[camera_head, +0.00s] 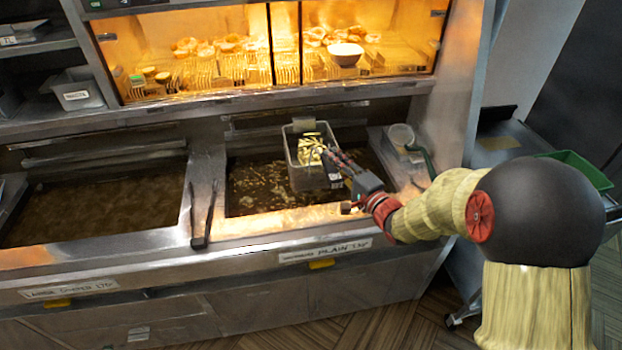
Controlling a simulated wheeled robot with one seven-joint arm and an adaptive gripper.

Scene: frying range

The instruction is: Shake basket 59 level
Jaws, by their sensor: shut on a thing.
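The frying basket (305,178) is a grey box-shaped basket with pale yellow fried pieces (310,150) inside. It sits at the right-hand oil vat (262,188), in or just above the dark oil; I cannot tell which. The pieces look heaped toward the back and middle of it. My gripper (338,160) is at the basket's right front side and is shut on it, likely at its handle, which my fingers partly hide. The number on the basket is too small to read.
Black tongs (206,215) lie on the divider between the vats. A left vat (95,200) holds brown oil. A lit warming cabinet (200,65) is behind. A trolley with a green tray (578,168) stands at right.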

